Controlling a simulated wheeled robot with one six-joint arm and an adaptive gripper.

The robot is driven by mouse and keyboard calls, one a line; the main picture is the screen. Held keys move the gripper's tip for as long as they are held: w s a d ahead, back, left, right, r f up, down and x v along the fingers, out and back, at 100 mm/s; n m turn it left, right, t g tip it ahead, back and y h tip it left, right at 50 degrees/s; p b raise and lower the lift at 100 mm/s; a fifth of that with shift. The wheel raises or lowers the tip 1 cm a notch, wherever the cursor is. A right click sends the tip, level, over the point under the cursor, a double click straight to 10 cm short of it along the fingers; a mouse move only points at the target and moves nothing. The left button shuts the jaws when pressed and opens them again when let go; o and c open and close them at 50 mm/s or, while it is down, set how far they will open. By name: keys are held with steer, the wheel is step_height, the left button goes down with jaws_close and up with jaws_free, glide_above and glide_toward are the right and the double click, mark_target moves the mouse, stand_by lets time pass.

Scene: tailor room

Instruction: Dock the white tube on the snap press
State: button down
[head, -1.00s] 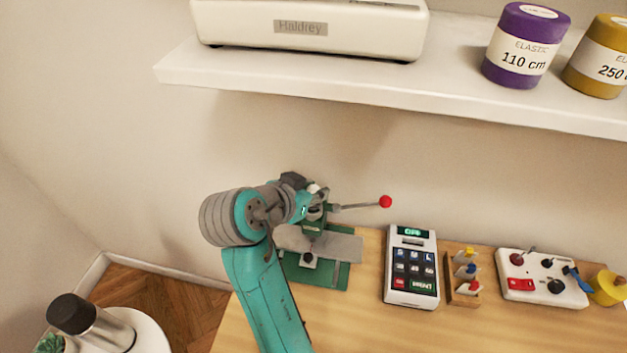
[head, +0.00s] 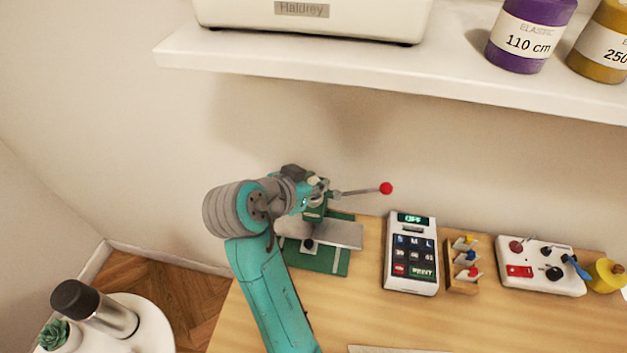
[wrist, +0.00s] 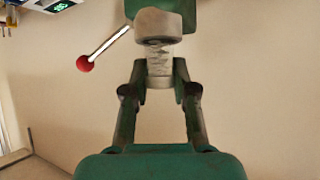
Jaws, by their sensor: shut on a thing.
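The snap press stands on the bench at the back left, with a green base (head: 325,262), a grey plate and a lever with a red knob (head: 386,188). In the wrist view its grey round head (wrist: 158,24) is just beyond my fingertips. My gripper (wrist: 160,72) is shut on the pale end of the white tube (wrist: 160,82). A ribbed, spring-like section lies between this end and the press head, and I cannot tell which of the two it belongs to. In the head view my arm covers most of the tube and the fingers.
A device with a keypad (head: 411,255), a small rack with coloured pieces (head: 463,265) and a white control box (head: 540,268) stand to the right of the press. A shelf (head: 330,70) runs above the bench. The front of the bench is mostly clear.

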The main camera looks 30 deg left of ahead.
steer(key=shift+f, duration=0.55)
stand_by(0.6)
steer(key=c, duration=1.2)
jaws_free()
steer(key=v, duration=1.1)
